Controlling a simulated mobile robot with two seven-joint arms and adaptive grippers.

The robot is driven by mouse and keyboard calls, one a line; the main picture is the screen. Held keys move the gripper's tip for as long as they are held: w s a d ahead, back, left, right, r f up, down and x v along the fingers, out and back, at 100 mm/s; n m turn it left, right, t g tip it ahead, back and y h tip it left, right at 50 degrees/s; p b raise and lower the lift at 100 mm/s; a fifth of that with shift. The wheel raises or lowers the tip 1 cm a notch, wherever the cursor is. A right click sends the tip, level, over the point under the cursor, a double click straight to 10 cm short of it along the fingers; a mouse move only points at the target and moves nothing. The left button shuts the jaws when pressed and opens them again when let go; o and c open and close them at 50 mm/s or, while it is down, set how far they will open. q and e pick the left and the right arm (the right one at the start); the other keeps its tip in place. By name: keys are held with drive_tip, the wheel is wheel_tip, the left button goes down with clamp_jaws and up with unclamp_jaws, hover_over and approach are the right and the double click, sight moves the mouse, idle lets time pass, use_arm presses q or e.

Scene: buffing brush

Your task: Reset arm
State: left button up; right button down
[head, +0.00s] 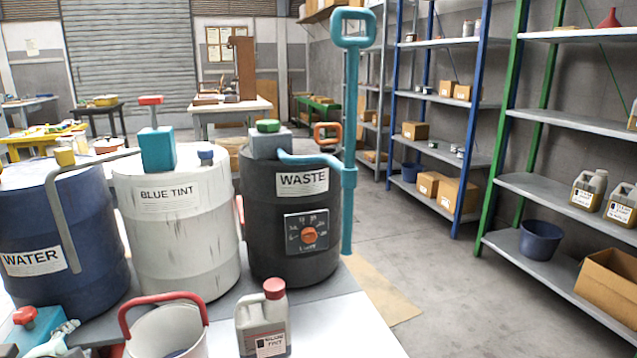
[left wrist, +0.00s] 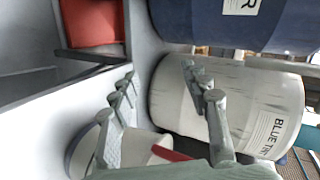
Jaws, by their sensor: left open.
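My left gripper (left wrist: 160,78) is open in the left wrist view, its two grey-green fingers apart with nothing between them. The white blue-tint drum (left wrist: 235,105) and dark blue water drum (left wrist: 235,22) lie beyond the fingers. A pale bucket (left wrist: 140,148) with a red handle is close to the lower part of the gripper. In the head view only the bottom left corner may hold part of the left gripper, beside a teal piece with a red knob (head: 25,317). My right gripper does not show.
On the table stand the water drum (head: 68,240), blue-tint drum (head: 180,235), black waste drum (head: 265,220), red-handled bucket (head: 168,330) and red-capped bottle (head: 263,325). A tall teal pipe (head: 349,120) rises beside the waste drum. Shelves (head: 570,120) stand right, across open floor.

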use_arm(q)
drive_tip(key=s+a+f+n+g+y, duration=0.1)
drive_tip(key=s+f+g, duration=0.2)
drive_tip(key=s+f, duration=0.3)
drive_tip(key=s+a+f+n+g, duration=0.1)
drive_tip(key=s+f+n+g, duration=0.15)
drive_tip(key=s, duration=0.55)
drive_tip(key=s+d+f+n+g+h, duration=0.1)
drive_tip(key=d+f, duration=0.3)
drive_tip(key=d, duration=0.4)
drive_tip(key=s+d+f+n+h, duration=0.2)
drive_tip(key=s+d+f+h, duration=0.1)
drive_tip(key=d, duration=0.6)
drive_tip(key=s+d+f+n+g+h, duration=0.1)
drive_tip(key=s+d+f+n, duration=0.1)
drive_tip(key=s+d+f, duration=0.2)
drive_tip(key=d+f, duration=0.3)
drive_tip(key=d, duration=0.2)
drive_tip(key=shift+d+g+h, duration=0.15)
drive_tip(key=shift+g+h, duration=0.2)
drive_tip(key=shift+h, duration=0.05)
